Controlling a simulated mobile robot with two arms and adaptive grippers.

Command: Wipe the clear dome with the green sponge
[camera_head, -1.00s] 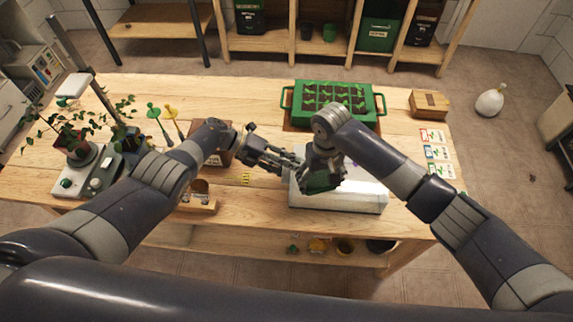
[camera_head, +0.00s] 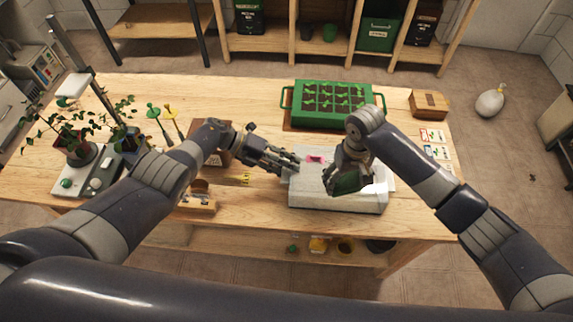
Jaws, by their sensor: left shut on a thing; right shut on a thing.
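The clear dome (camera_head: 310,192) is a pale, see-through box-like cover lying on the table in front of the green seedling tray. My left gripper (camera_head: 292,165) is at the dome's left end, shut on its edge; the exact contact is small and hard to see. My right gripper (camera_head: 347,171) is shut on the dark green sponge (camera_head: 346,185) over the right half of the dome. The sponge appears to be at the top face, but I cannot tell whether it touches. A pink mark (camera_head: 316,159) shows at the dome's back left.
The green seedling tray (camera_head: 334,122) stands behind the dome. A wooden box (camera_head: 429,103) and seed cards (camera_head: 437,152) are to the right. Potted plants, a scale (camera_head: 86,178) and a small wooden holder (camera_head: 196,203) are to the left. Bare table lies front left.

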